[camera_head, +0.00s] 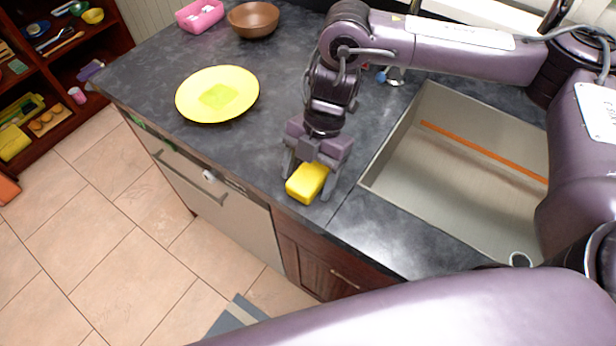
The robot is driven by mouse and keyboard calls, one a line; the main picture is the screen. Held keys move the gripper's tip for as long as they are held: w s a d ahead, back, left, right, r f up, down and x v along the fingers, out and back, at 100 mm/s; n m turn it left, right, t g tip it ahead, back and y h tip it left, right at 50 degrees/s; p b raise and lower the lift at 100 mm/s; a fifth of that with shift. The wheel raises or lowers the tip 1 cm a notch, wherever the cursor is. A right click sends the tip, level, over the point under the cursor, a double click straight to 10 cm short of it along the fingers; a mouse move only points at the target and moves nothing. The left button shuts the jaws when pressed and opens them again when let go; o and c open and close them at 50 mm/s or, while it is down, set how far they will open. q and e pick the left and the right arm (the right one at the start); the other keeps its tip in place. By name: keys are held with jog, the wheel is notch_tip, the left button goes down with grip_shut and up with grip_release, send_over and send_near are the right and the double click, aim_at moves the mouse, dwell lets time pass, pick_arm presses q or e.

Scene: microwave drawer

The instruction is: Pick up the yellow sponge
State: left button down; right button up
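The yellow sponge (306,183) is a small bright block at the front edge of the dark grey counter (262,135). My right gripper (308,180) comes down over it from above, with one finger on either side of the sponge. The fingers are spread about as wide as the sponge. I cannot tell whether they press on it or only stand beside it, nor whether the sponge rests on the counter or is slightly above it. My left gripper is not in view.
A yellow plate (242,82) with a yellow-green square on it lies left of the gripper. A brown bowl (254,20) and a pink container (200,15) stand at the back. A sink (455,180) with an orange strip opens to the right. Shelves (95,50) stand far left.

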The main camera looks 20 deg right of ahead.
aim_at(308, 176)
jog(key=c, duration=0.9)
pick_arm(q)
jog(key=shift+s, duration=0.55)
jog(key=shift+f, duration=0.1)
pick_arm(e)
jog(key=shift+r, duration=0.1)
